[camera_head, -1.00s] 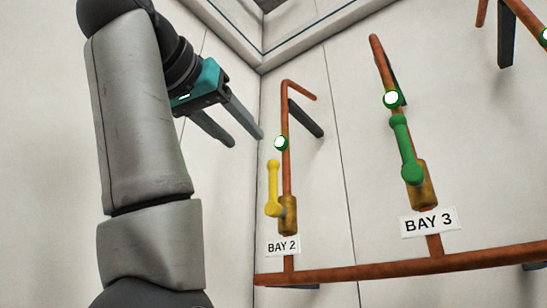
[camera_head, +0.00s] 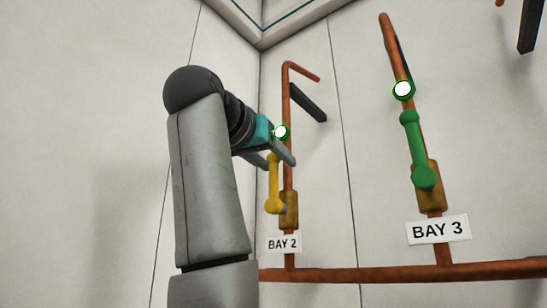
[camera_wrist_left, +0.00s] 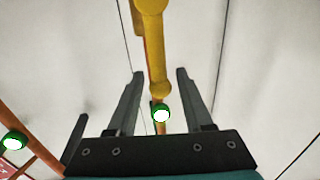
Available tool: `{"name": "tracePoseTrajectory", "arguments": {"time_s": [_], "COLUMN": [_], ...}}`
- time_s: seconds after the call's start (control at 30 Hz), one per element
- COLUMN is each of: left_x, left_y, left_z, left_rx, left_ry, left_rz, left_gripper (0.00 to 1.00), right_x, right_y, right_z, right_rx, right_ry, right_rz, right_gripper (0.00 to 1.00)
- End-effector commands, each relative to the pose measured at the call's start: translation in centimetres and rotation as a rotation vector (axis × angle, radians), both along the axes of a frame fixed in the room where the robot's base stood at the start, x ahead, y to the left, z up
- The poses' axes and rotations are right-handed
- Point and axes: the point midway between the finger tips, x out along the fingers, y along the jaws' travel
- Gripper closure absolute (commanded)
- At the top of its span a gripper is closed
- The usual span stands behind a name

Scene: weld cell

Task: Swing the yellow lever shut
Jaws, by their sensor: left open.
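The yellow lever (camera_head: 272,190) stands upright, nearly in line with the copper pipe of BAY 2, with its pivot low on the brass valve body (camera_head: 289,209). My left gripper (camera_head: 279,162) is open at the lever's upper end, just below the round green-and-white light. In the left wrist view the lever (camera_wrist_left: 154,50) runs down from the top, its knobbed end between the spread fingers (camera_wrist_left: 160,74). I see a gap on each side and no contact. How deep the lever sits between the fingers I cannot tell. My right gripper is not in view.
A green lever (camera_head: 416,150) stands upright on the BAY 3 pipe to the right. A copper pipe (camera_head: 400,272) runs across below both bays. A dark bracket (camera_head: 308,103) holds the BAY 2 pipe to the wall. The pale wall left of my arm is bare.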

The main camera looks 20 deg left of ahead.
Motion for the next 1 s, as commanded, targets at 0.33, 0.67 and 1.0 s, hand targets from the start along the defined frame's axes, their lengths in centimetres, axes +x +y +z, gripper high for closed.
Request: {"name": "tracePoseTrajectory", "arguments": {"time_s": [0.33,0.67,1.0], "left_x": [-0.05,-0.07,-0.09], "left_y": [0.00,0.00,0.01], "left_z": [0.02,0.04,0.07], "left_rx": [0.000,0.000,0.000], "left_ry": [0.000,0.000,-0.001], "left_rz": [0.000,0.000,0.000], "left_gripper": [0.82,1.00,1.00], "right_x": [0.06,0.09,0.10], "right_y": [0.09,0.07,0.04], "right_z": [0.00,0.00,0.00], "right_rx": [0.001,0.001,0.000], "right_ry": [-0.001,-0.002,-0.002], "right_rz": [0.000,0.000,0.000], "right_gripper": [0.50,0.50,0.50]}}
